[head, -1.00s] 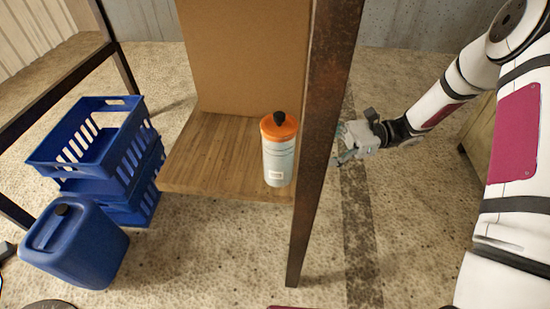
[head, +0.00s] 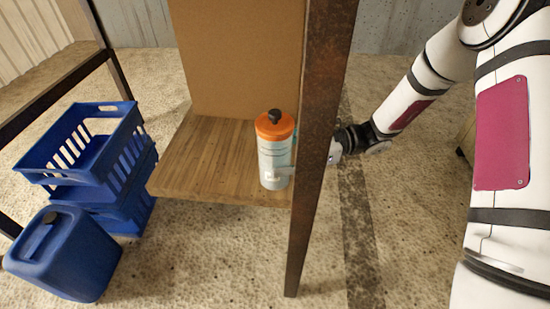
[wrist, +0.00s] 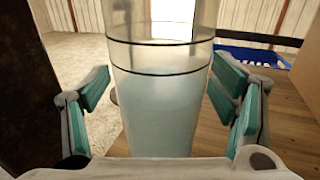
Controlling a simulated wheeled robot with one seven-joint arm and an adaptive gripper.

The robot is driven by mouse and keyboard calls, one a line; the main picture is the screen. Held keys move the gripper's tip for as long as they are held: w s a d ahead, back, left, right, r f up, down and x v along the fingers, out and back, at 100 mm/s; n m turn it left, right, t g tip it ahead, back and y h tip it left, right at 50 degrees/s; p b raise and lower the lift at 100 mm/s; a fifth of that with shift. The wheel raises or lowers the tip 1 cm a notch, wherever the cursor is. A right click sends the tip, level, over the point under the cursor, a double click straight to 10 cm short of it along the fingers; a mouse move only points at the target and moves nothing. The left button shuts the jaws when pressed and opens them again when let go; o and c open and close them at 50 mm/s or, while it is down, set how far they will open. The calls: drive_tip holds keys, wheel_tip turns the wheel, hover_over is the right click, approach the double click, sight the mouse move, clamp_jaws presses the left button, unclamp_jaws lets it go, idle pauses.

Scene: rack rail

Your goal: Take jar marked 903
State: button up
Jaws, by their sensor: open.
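The jar (head: 274,158) stands upright near the right edge of the wooden shelf. It has an orange lid with a black knob and a pale body; no number is readable. In the wrist view the jar's clear upper part and pale blue lower part (wrist: 160,110) fill the middle, and its lid is out of view. My gripper (wrist: 161,88) is open, with one teal-padded finger on each side of the jar. I cannot tell whether either pad touches it. In the head view the rusty post hides most of my gripper; a pale fingertip shows at the jar's lower right.
The rusty post (head: 318,150) stands just right of the jar, between it and my wrist. A brown panel (head: 235,60) rises at the back of the shelf (head: 195,165). Blue crates (head: 125,150) and a blue canister (head: 65,255) stand on the floor at left.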

drive_tip(key=c, duration=1.6)
drive_tip(key=shift+c, duration=0.3)
drive_tip(key=shift+r, duration=0.1)
